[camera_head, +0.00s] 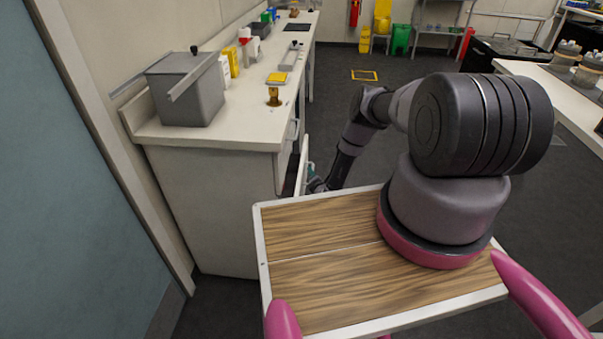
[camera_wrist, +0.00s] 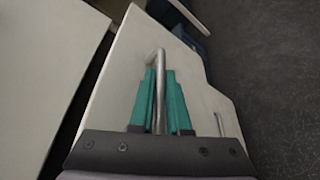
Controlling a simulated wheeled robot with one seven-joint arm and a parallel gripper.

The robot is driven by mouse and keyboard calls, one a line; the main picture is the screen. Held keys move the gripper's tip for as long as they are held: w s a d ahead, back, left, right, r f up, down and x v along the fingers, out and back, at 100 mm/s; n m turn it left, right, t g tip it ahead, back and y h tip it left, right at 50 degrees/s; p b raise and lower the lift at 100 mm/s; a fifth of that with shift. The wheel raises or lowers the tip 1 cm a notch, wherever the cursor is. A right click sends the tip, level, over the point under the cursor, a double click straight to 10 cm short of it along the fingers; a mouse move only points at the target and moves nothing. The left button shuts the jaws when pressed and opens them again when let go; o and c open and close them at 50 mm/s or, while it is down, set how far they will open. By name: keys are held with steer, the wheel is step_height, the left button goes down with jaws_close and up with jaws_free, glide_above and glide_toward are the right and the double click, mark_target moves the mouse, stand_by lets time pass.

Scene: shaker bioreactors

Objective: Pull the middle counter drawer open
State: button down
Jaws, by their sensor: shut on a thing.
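In the wrist view, my gripper (camera_wrist: 160,82) has its two green fingers closed on the bar handle (camera_wrist: 160,60), one finger on each side of the metal. The handle is fixed to a white drawer front (camera_wrist: 125,75). A dark gap lies between this front and the pale surface at left, so the drawer appears to stand partly out. In the head view, a white front (camera_head: 302,165) stands out from the counter (camera_head: 220,190), with my gripper (camera_head: 312,177) at its right side, small and partly hidden. The drawer's inside is not clearly visible.
A second metal handle (camera_wrist: 220,124) shows at lower right in the wrist view. The counter top holds a grey box (camera_head: 188,92), a small brass-coloured item (camera_head: 273,97) and several containers. Open dark floor (camera_head: 340,85) lies right of the counter. Another bench (camera_head: 565,95) stands at right.

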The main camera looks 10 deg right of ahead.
steer(key=s+d, duration=0.3)
steer(key=d, duration=0.7)
steer(key=s+d, duration=0.4)
steer(key=d, duration=0.7)
steer(key=shift+d, duration=0.3)
steer(key=c, duration=0.9)
jaws_free()
steer(key=v, duration=1)
steer(key=shift+s, duration=0.4)
